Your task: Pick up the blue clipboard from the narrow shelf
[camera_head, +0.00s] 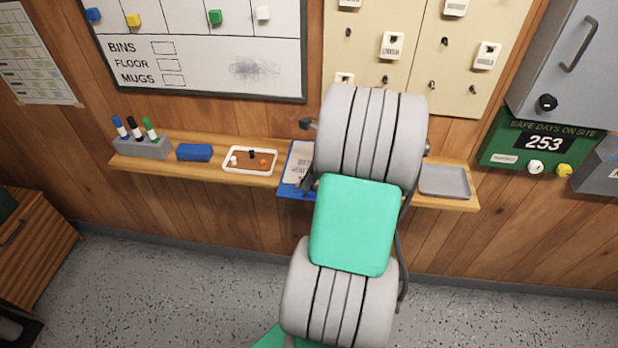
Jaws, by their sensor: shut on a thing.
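The blue clipboard (286,190) with a white printed sheet lies at the narrow wooden shelf (262,179), right of its middle. Its left part shows, and its near edge reaches the shelf's front edge. My arm hides its right part. A small dark part of my gripper (311,184) shows at the clipboard, beside my arm. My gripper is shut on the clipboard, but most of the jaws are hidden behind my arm. I cannot tell whether the clipboard is clear of the shelf.
On the shelf left of the clipboard are a white-rimmed tray (249,160) with small items, a blue block (195,152) and a marker holder (141,147). A grey tray (445,181) stands at the right end. A whiteboard (200,50) and key board (420,70) hang above.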

